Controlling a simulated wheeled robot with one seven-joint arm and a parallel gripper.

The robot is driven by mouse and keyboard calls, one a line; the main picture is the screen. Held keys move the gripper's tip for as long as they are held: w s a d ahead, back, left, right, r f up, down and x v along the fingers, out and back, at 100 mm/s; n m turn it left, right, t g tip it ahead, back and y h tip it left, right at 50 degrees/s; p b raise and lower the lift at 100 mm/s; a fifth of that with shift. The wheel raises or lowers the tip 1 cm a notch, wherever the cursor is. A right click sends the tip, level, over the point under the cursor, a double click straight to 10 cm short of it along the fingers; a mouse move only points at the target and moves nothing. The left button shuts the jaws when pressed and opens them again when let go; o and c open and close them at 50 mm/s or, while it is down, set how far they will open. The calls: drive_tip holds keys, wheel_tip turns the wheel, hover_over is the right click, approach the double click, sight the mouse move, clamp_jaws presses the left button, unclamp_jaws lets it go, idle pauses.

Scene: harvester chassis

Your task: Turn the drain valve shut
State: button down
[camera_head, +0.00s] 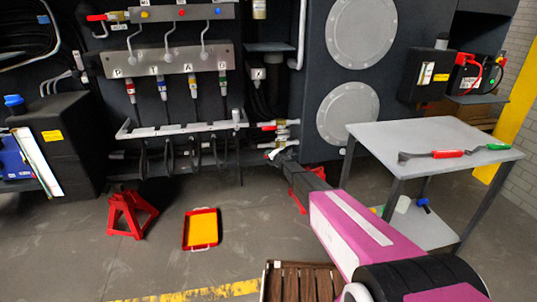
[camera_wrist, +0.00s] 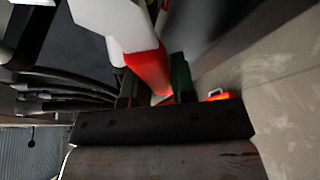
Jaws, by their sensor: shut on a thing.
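A valve fitting with pale metal body and red handle (camera_head: 272,154) sits low on the dark chassis wall, right of the hose rack. My gripper (camera_head: 284,158) is at this fitting, at the end of my arm. In the wrist view the red handle (camera_wrist: 148,66) lies between the two dark fingers of my gripper (camera_wrist: 154,88), which is shut on it. A white part joins the handle's upper end. The handle's tip is partly hidden by the fingers. I cannot tell from the frames how far the valve is turned.
Another red-handled valve (camera_head: 268,126) sits just above. A red jack stand (camera_head: 131,215) and a red tray with yellow inside (camera_head: 201,230) are on the floor to the left.

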drive_tip(key=shift+w+d+f+n+h, duration=0.15)
drive_tip(key=shift+d+f+n+h, duration=0.3)
drive_tip(key=shift+f+n+h, duration=0.45)
drive_tip(key=shift+r, duration=0.15)
drive_tip(key=c, duration=0.9)
unclamp_jaws()
drive_tip(key=shift+c, duration=0.2)
drive_tip(key=v, duration=1)
drive_tip(key=shift+s+d, duration=0.2)
drive_tip(key=shift+d, duration=0.2)
